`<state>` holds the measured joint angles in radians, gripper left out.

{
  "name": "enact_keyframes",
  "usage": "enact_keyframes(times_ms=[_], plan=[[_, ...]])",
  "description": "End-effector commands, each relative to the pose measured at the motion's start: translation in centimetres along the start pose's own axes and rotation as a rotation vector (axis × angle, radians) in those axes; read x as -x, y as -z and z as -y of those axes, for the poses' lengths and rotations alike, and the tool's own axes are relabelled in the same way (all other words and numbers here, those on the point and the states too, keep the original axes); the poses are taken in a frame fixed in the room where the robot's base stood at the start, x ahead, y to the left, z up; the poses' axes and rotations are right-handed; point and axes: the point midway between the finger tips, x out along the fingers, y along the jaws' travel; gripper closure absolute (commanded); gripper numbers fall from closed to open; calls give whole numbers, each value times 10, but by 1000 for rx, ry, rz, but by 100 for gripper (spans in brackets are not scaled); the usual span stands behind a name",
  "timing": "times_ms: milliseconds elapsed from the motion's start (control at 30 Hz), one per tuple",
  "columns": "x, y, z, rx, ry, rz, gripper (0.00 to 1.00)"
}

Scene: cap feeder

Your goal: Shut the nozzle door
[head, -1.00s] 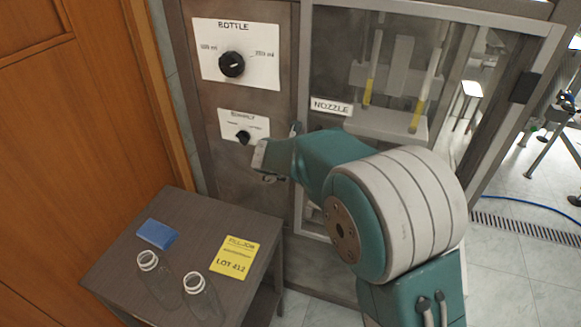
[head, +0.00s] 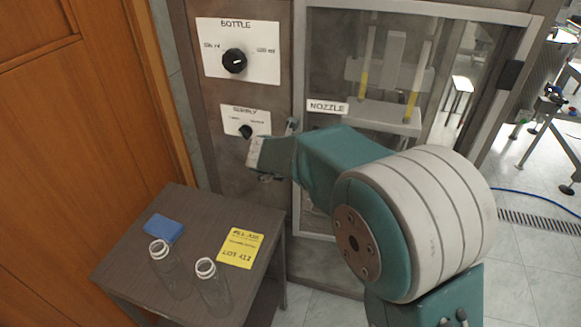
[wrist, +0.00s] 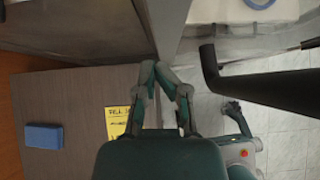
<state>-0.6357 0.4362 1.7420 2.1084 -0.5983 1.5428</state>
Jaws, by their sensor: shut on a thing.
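The nozzle door (head: 430,12) is a grey-framed glass door on the cabinet, with a NOZZLE label (head: 327,107) at its left. It looks nearly flush with the cabinet, but I cannot tell whether a gap remains. My gripper (head: 265,157) is at the door's left edge, below the label, and my arm hides the door's lower part. In the wrist view my gripper's fingertips (wrist: 163,73) are close together at the grey edge of the door (wrist: 168,30). They are shut on that edge, though the contact itself is hard to see. A black handle-like bar (wrist: 255,82) is to their right.
A dark table (head: 120,247) at lower left holds a blue block (head: 163,228), a yellow lot card (head: 241,247) and two clear bottles.

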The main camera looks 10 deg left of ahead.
Motion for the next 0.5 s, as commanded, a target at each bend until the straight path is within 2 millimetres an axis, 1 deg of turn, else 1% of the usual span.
enact_keyframes(times_ms=[33,200,300,400,500], plan=[[9,1,-2,2,-2,1,100],[38,2,-5,4,-3,0,100],[50,2,-5,5,-2,0,100],[58,2,-4,5,-3,-1,100],[60,6,1,41,16,4,100]])
